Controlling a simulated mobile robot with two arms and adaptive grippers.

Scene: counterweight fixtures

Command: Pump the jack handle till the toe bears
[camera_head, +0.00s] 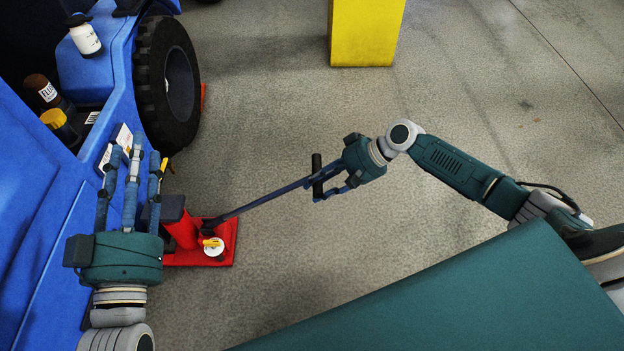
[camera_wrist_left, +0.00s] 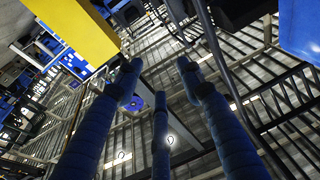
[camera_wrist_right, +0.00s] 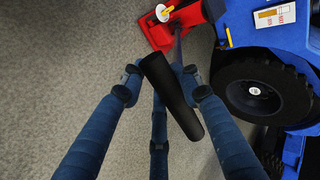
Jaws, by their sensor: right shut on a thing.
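The red jack (camera_head: 182,234) stands on a red base (camera_head: 229,245) beside the blue vehicle (camera_head: 60,200). Its dark top block (camera_head: 172,207) is partly hidden by my left gripper, so I cannot tell whether the toe touches anything. The long jack handle (camera_head: 262,202) slopes up rightward to a black crossgrip (camera_head: 317,176). My right gripper (camera_head: 322,184) is shut on the handle at this grip; the right wrist view shows the black grip (camera_wrist_right: 172,98) between its fingers. My left gripper (camera_head: 135,155) is open and empty, fingers spread, beside the vehicle above the jack.
A white round part with a yellow lever (camera_head: 213,246) sits on the jack base. A black tyre (camera_head: 168,85) stands behind the jack. Bottles (camera_head: 85,38) rest on the vehicle. A yellow block (camera_head: 366,30) stands at the back. The concrete floor around the handle is clear.

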